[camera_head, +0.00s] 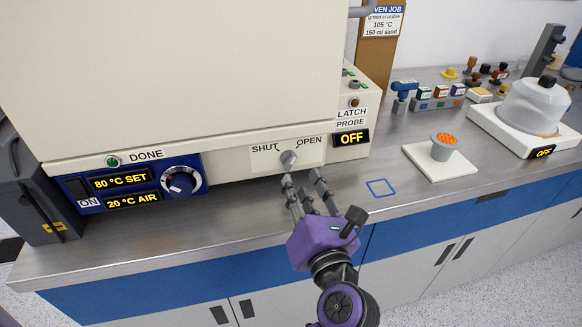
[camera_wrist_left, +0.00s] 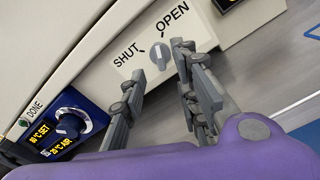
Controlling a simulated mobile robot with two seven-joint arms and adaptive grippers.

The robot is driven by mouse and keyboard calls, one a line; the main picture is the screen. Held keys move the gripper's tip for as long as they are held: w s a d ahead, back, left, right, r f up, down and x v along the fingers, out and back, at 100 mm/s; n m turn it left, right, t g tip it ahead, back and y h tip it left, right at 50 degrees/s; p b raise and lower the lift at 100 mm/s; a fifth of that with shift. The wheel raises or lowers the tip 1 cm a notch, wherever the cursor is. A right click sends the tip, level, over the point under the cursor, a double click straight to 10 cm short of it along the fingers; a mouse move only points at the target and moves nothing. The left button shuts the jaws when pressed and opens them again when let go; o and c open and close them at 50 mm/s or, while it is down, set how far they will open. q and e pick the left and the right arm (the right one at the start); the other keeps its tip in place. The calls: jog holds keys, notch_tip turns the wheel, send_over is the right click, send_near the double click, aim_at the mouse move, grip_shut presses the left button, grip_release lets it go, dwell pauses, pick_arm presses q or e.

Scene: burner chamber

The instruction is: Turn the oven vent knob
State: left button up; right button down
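The oven vent knob (camera_head: 288,159) is a small grey knob on a cream plate on the oven's lower front, between the labels SHUT and OPEN. It also shows in the left wrist view (camera_wrist_left: 160,56); I cannot tell surely which label it points to. My purple left gripper (camera_head: 302,179) is just below and in front of the knob. In the left wrist view my left gripper (camera_wrist_left: 165,76) has its two grey fingers apart, with the knob showing between and just beyond the tips. Nothing is held. My right gripper is not in view.
The oven (camera_head: 190,75) has a blue panel (camera_head: 130,190) reading 80 °C SET and 20 °C AIR, with a dial (camera_head: 181,182). A LATCH PROBE display (camera_head: 352,138) reads OFF. A white stand with an orange-filled dish (camera_head: 445,140) and a glass-domed device (camera_head: 535,105) stand to the right.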

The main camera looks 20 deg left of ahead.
aim_at(291, 165)
pick_arm(q)
jog(key=p+x, duration=0.1)
jog(key=x, duration=0.4)
jog(key=shift+w+a, duration=0.25)
jog(key=shift+w, duration=0.05)
grip_shut()
